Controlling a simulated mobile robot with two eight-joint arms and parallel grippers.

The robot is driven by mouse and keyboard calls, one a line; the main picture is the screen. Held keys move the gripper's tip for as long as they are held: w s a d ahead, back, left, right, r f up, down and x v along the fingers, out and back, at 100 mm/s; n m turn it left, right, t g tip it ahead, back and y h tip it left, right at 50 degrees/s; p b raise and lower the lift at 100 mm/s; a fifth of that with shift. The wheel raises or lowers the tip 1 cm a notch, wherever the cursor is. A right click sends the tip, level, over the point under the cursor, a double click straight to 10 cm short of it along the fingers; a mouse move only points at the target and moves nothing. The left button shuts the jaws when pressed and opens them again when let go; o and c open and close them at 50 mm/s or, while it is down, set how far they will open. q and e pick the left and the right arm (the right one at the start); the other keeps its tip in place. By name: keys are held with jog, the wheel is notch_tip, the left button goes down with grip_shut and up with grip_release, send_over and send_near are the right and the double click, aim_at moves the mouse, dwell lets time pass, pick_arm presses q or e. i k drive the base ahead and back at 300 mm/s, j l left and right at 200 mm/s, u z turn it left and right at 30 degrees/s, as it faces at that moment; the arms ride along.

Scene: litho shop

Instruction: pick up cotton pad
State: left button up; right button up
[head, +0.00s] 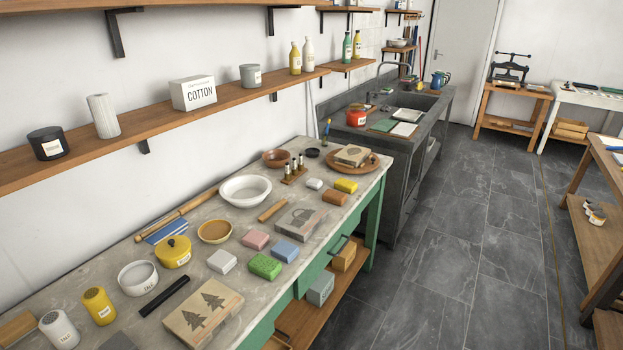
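No thing in view is plainly marked as a cotton pad. A white box labelled COTTON (193,93) stands on the wooden wall shelf, upper left, and looks closed. On the worktop, a white block (222,261) lies near the green sponge, and a smaller white pad-like piece (314,184) lies near the yellow sponge. I cannot tell whether either is cotton. Neither of my grippers is in view.
The grey sink unit (402,158) stands beyond. The tiled floor (455,240) at right is clear.

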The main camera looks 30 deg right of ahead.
aim_at(314, 184)
jog(key=i+l+u, duration=0.15)
jog(key=l, duration=0.5)
jog(key=i+l+u, duration=0.1)
jog(key=i+l, duration=0.2)
jog(key=l, duration=0.35)
jog(key=i+l+u, duration=0.15)
jog(key=l, duration=0.55)
jog(key=i+l+u, duration=0.15)
jog(key=l, duration=0.55)
jog(key=i+l+u, duration=0.1)
jog(key=l, duration=0.6)
jog(key=i+l+u, duration=0.15)
jog(key=l, duration=0.6)
jog(key=k, duration=0.05)
